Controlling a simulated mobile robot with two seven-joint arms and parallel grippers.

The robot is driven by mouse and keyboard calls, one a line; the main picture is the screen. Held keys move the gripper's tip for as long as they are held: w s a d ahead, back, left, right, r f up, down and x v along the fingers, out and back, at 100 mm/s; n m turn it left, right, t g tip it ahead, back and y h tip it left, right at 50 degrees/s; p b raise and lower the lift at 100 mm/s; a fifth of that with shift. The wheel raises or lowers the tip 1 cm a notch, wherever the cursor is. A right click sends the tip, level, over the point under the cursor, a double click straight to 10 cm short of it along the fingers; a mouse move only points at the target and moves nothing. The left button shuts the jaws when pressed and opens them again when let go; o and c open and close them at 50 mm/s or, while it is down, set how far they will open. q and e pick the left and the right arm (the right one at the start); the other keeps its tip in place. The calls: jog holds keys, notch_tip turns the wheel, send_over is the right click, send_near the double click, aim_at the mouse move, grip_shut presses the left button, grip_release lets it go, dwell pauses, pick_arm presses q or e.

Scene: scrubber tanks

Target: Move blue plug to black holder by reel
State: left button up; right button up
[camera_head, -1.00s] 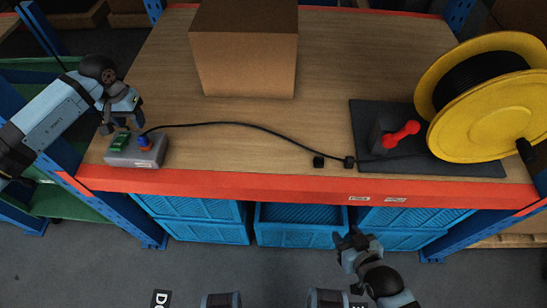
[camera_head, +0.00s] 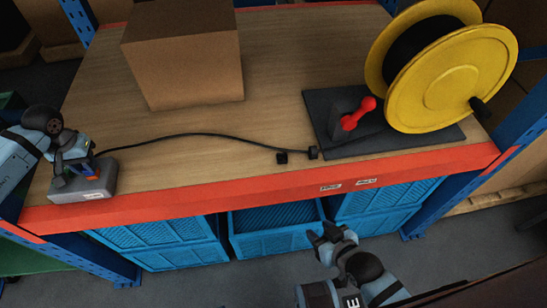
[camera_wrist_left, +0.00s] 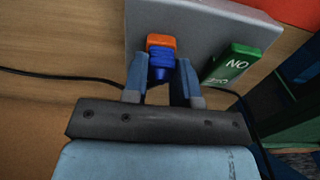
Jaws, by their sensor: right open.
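The blue plug (camera_wrist_left: 161,67) sits at the orange socket (camera_wrist_left: 160,41) of a grey box, which stands at the table's left front in the head view (camera_head: 82,184). My left gripper (camera_wrist_left: 161,72) has one finger on each side of the plug, very close to it; whether they press on it is unclear. In the head view my left gripper (camera_head: 72,166) covers most of the plug. Two small black blocks (camera_head: 282,158) (camera_head: 313,152) lie near the yellow reel (camera_head: 445,75); I cannot tell which is the holder. My right gripper (camera_head: 328,240) is open and empty, below the table's front edge.
A dark mat (camera_head: 390,140) carries the reel and a red handle (camera_head: 358,114). A cardboard box (camera_head: 185,60) stands behind. A green block (camera_wrist_left: 231,63) sits beside the plug.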

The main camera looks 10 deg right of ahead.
pick_arm(q)
grip_shut()
pick_arm(e)
jog(key=shift+f, duration=0.3)
jog(key=shift+s, duration=0.1)
pick_arm(q)
jog(key=shift+r, duration=0.6)
pick_arm(e)
jog(key=shift+r, duration=0.4)
pick_arm(q)
jog(key=shift+r+p, duration=0.35)
jog(key=shift+r, duration=0.05)
pick_arm(e)
jog(key=shift+f, duration=0.1)
pick_arm(q)
jog(key=shift+r, duration=0.1)
jog(key=shift+r+p, duration=0.45)
jog(key=shift+r, duration=1.45)
pick_arm(e)
jog(key=shift+r, duration=0.75)
